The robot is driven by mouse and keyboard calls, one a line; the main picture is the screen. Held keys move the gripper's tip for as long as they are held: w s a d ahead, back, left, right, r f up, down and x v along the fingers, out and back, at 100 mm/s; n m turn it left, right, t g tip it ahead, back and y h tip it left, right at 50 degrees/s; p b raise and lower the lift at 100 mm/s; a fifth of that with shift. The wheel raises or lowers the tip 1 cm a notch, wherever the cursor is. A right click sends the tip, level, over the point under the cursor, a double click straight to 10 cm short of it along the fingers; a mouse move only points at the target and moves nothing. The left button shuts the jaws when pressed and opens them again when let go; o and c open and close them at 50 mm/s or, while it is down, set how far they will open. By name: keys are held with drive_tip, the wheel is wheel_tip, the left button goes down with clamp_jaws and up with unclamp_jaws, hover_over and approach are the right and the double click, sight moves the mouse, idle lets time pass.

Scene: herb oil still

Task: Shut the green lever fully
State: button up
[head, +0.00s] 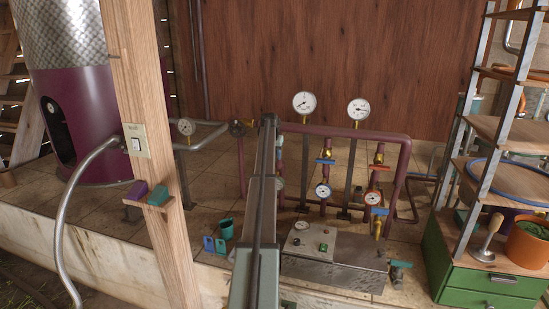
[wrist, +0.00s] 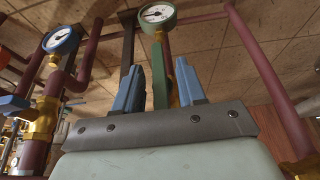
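My gripper (wrist: 160,88) points up the picture in the wrist view, with its two blue fingers spread apart. A narrow green piece, which looks like the green lever (wrist: 159,74), stands upright between the fingers, below a green-rimmed gauge (wrist: 157,14). Contact with the fingers is not clear. In the head view, my arm covers most of this valve; only a small teal-green part (head: 278,141) shows beside it.
A blue-rimmed gauge (wrist: 61,40) and blue lever (wrist: 13,104) stand left in the wrist view. Purple pipes (head: 345,134) carry other gauges and valves to the right. A wooden post (head: 152,100) stands left of my arm. A metal box (head: 333,262) sits below the pipes.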

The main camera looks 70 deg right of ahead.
drive_tip(key=shift+x, duration=0.75)
clamp_jaws()
